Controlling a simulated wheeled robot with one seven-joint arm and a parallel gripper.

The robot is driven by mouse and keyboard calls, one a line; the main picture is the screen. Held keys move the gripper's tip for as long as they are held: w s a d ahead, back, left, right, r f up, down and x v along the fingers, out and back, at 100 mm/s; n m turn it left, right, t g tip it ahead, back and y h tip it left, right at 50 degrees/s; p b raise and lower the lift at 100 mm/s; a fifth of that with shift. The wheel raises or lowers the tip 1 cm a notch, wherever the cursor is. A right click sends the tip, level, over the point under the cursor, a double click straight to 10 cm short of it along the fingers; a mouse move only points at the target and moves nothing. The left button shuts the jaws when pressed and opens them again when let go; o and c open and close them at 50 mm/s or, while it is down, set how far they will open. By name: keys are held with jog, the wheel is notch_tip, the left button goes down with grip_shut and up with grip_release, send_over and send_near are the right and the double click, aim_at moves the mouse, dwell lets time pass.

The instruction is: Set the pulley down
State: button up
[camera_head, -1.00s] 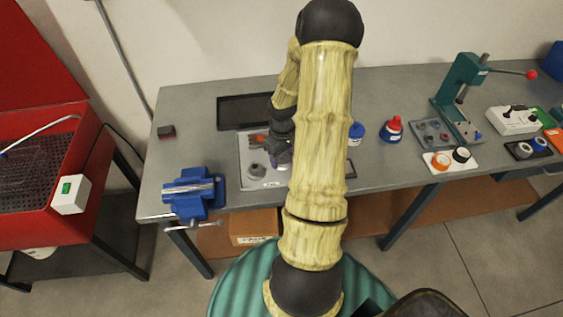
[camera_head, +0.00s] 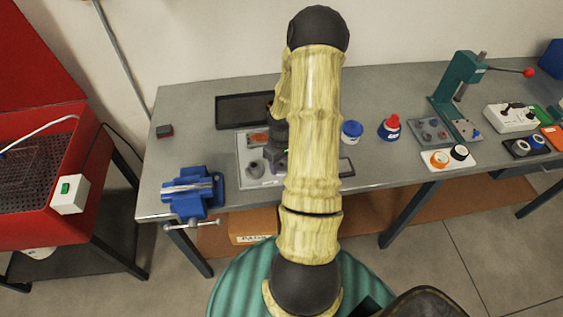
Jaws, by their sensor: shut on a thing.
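My gripper (camera_head: 279,163) is at the right part of a pale board (camera_head: 242,159) on the grey bench, mostly hidden behind my own arm. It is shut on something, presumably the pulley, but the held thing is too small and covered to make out. I cannot tell whether it touches the board. A grey round part (camera_head: 256,169) stands on the board just left of my gripper. An orange-red piece (camera_head: 258,138) lies at the board's back.
A black tray (camera_head: 243,111) lies behind the board. A blue vise (camera_head: 193,190) stands at the bench's front left. A blue-lidded jar (camera_head: 351,132) and a red-topped bottle (camera_head: 390,127) stand to the right, with a green press (camera_head: 456,95) beyond.

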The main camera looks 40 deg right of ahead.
jog(key=o, duration=1)
notch_tip(320, 180, up, 12)
jog(key=shift+r, duration=0.15)
dwell(0.3)
jog(key=s+a+r+t, duration=0.1)
jog(key=s+a+r, duration=0.1)
jog(key=a, duration=0.6)
jog(key=s+a+r, duration=0.2)
jog(key=a+r, duration=0.1)
jog(key=a, duration=0.5)
jog(key=s+a+r+t, duration=0.1)
jog(key=s+a+r, duration=0.1)
jog(key=a, duration=0.7)
jog(key=shift+r+t, duration=0.3)
jog(key=shift+r, duration=0.35)
